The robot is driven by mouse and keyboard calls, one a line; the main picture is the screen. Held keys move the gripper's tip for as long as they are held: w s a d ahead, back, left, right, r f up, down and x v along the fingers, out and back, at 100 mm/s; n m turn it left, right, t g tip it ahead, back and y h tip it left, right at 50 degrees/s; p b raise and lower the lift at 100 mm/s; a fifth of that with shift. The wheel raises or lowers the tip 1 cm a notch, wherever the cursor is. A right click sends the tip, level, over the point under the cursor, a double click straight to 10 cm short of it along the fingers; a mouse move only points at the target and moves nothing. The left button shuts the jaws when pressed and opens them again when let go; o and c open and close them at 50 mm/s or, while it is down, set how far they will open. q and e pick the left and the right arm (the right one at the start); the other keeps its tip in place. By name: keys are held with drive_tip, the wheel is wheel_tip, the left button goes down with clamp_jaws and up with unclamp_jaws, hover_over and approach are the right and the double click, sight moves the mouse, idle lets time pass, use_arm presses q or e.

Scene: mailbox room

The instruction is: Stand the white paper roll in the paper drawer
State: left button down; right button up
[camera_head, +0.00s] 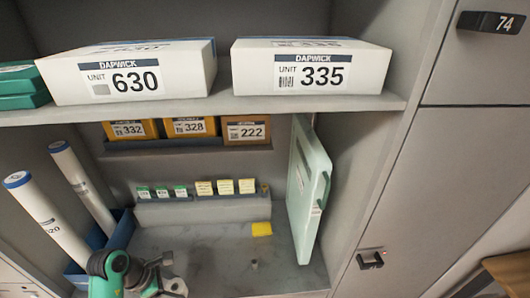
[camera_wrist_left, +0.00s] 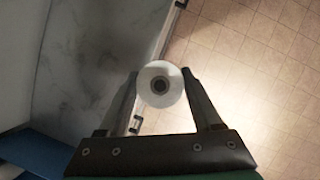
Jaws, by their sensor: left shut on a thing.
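In the left wrist view, my left gripper (camera_wrist_left: 160,80) is shut on the white paper roll (camera_wrist_left: 150,72), seen end-on as a white disc with a dark centre hole. One finger is on each side of it, and the roll's length is hidden. In the head view, part of my left arm shows at the bottom left; the held roll is not visible there. I cannot make out which part is the paper drawer. My right gripper is not in view.
Two tall white tubes (camera_head: 48,222) with blue caps lean in a blue bin (camera_head: 122,232). White boxes marked 630 (camera_head: 132,82) and 335 (camera_head: 312,75) sit on the upper shelf. A pale green panel (camera_head: 305,190) stands right. A yellow block (camera_head: 262,229) lies on the grey counter (camera_head: 205,240).

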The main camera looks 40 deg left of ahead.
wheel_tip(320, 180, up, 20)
drive_tip(key=p, duration=1.7)
